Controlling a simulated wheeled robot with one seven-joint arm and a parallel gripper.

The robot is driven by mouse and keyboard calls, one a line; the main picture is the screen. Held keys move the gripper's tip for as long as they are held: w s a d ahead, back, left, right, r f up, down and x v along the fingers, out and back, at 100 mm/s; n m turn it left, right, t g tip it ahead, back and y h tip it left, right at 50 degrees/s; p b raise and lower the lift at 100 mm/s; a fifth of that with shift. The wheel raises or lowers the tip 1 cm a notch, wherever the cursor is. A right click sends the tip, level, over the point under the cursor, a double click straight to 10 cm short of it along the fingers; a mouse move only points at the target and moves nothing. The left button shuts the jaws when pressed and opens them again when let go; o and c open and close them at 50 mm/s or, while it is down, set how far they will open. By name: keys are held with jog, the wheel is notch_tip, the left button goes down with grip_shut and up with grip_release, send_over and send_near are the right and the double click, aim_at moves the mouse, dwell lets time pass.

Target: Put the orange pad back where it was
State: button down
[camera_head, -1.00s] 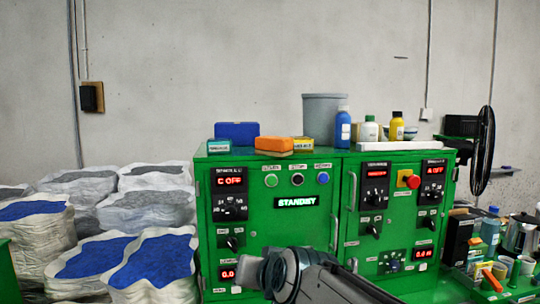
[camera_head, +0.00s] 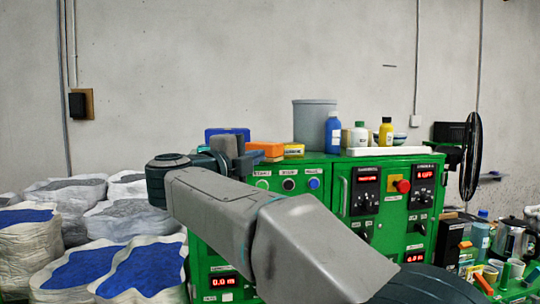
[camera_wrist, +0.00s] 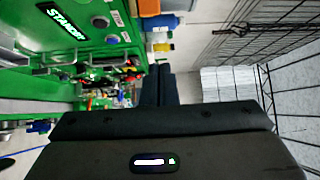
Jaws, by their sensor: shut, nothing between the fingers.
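The orange pad (camera_head: 266,149) lies on top of the green cabinet (camera_head: 335,175), between a blue box (camera_head: 228,133) and a small yellow box (camera_head: 294,150). My gripper (camera_head: 252,159) is raised to the height of the cabinet top, in front of the pad in the head view and partly covering its left side. I cannot tell whether they touch. In the wrist view my dark fingers (camera_wrist: 160,85) are together with nothing between them. An orange patch at that view's top edge may be the pad or another box.
A grey bucket (camera_head: 313,122), a blue bottle (camera_head: 333,133), a white bottle (camera_head: 358,138) and a yellow bottle (camera_head: 386,134) stand on the cabinet to the right. White sacks (camera_head: 140,270) with blue contents stand at left. A black fan (camera_head: 471,157) is at right.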

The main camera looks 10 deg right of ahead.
aim_at(272, 153)
jog(key=shift+m+g, duration=0.4)
jog(key=shift+g, duration=0.2)
jog(key=w+d+p, duration=0.1)
jog(key=w+d, duration=0.1)
jog(key=w, duration=0.1)
jog(key=w+d+p, duration=0.2)
jog(key=w, duration=0.1)
jog(key=w+d+p, duration=0.2)
jog(key=w, duration=0.1)
jog(key=shift+d+f, duration=0.1)
jog(key=shift+f, duration=0.2)
jog(key=shift+w, duration=0.3)
jog(key=shift+f, duration=0.1)
jog(key=shift+a, duration=0.2)
